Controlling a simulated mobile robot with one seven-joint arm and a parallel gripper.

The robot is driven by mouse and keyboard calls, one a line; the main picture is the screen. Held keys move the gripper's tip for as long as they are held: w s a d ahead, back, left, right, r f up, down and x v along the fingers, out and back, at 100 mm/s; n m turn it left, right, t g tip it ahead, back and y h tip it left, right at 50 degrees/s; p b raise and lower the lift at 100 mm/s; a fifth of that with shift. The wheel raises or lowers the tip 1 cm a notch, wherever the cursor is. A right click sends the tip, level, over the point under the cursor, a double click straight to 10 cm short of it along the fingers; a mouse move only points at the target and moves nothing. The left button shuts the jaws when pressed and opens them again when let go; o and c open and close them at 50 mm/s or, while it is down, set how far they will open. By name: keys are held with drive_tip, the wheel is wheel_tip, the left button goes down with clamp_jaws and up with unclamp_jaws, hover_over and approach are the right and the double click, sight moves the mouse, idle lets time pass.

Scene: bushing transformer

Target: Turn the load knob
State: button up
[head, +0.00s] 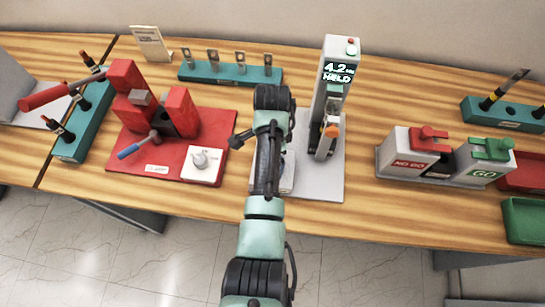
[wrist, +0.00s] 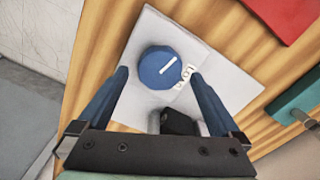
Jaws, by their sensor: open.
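The load knob (wrist: 165,68) is a round blue dial with a white pointer line, on a light grey plate (wrist: 222,82) with a partly visible printed label beside it. In the wrist view, my gripper (wrist: 160,74) is open, its two blue fingers on either side of the knob in the picture. A gap shows between each finger and the knob, and nothing is held. I cannot tell the height of the fingertips over the plate. In the head view, my arm hides the knob; the grey test stand (head: 322,175) beside it has a lit display (head: 338,71) reading 4.2 and HELD.
A red press (head: 125,150) with a white dial (head: 202,161) stands left of my arm. A teal rack (head: 228,73) lies behind. NO GO (head: 410,160) and GO (head: 484,170) boxes stand at right. In the wrist view, a dark part (wrist: 180,122) sits near the knob.

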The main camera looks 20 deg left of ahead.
drive_tip(key=shift+f, duration=1.3)
drive_tip(key=shift+c, duration=0.2)
drive_tip(key=c, duration=1.2)
